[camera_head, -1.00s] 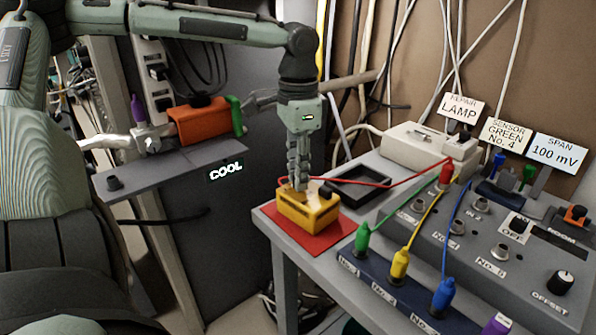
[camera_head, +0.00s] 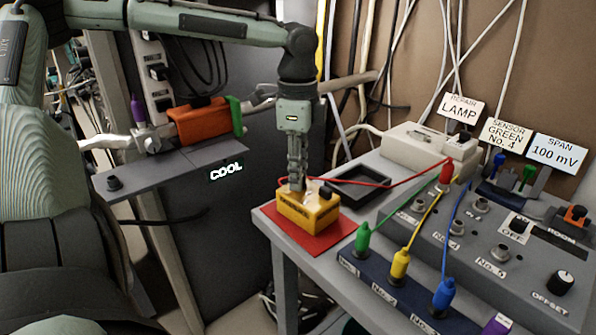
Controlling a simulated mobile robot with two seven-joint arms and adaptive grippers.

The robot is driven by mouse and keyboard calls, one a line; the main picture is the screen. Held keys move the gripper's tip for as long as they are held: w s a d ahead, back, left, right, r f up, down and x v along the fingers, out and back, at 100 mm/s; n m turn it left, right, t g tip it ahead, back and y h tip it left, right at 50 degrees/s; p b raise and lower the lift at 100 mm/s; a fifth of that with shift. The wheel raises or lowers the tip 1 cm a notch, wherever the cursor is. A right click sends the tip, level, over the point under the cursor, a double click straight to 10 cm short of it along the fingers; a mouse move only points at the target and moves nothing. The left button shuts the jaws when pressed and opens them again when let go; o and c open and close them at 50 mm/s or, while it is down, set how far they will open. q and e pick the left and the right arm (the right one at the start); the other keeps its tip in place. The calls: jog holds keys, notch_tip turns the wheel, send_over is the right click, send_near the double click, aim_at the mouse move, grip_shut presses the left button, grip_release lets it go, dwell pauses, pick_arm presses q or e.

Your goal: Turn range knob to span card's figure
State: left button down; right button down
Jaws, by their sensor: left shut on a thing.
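A yellow box (camera_head: 308,211) sits on a red mat (camera_head: 299,238) at the near left corner of the grey bench. My left gripper (camera_head: 297,186) points straight down at the top of the box. It is shut on what looks like the range knob there, which the fingers hide, so its setting cannot be read. A black part (camera_head: 326,192) stands on the box to the right of the fingers. The span card (camera_head: 557,152) at the right reads "100 mV". My right gripper is not in view.
A grey panel (camera_head: 478,255) with sockets, coloured plugs and an offset knob (camera_head: 560,282) fills the right. A red lead (camera_head: 385,184) runs behind the box. A black tray (camera_head: 360,184) and white box (camera_head: 418,147) stand behind. An orange device (camera_head: 204,124) is at left.

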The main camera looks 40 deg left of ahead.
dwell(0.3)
pick_arm(q)
jog(key=c, duration=1.8)
grip_release()
jog(key=o, duration=0.5)
jog(key=shift+c, duration=0.2)
jog(key=shift+r, duration=0.15)
notch_tip(320, 180, up, 12)
